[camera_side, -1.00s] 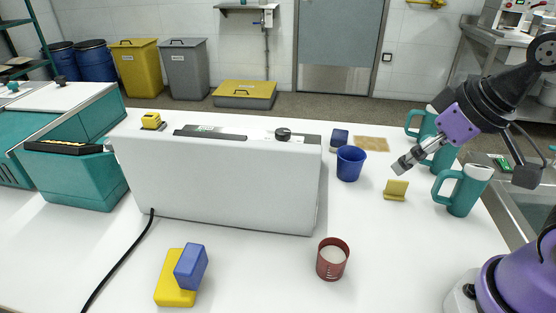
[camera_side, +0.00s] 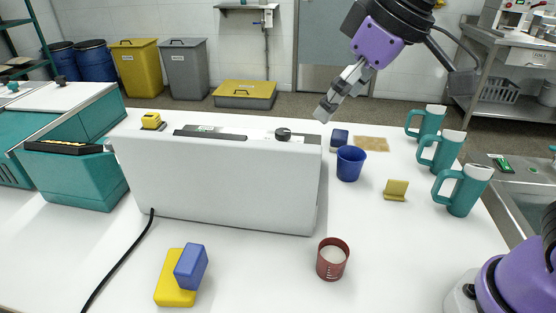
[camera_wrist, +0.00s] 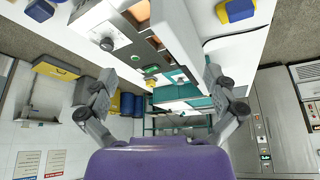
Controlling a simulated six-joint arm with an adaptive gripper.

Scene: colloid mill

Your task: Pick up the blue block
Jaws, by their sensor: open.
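A blue block (camera_side: 191,266) lies tilted on a yellow block (camera_side: 172,293) at the front left of the white table, in front of the machine. In the wrist view the blue block (camera_wrist: 238,10) shows at the top right edge, with the yellow block (camera_wrist: 222,14) beside it. My gripper (camera_side: 323,113) is high up near the machine's right end, far from this blue block. Its fingers (camera_wrist: 162,85) are spread apart with nothing between them. A second, darker blue block (camera_side: 340,137) stands behind the blue cup, close below my gripper in the side view.
The long white machine (camera_side: 220,185) stands between my gripper and the front blocks; its black cable (camera_side: 120,265) runs to the front. A blue cup (camera_side: 350,165), a red cup (camera_side: 332,262), a yellow holder (camera_side: 396,190) and teal mugs (camera_side: 463,190) stand right. The table's front middle is clear.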

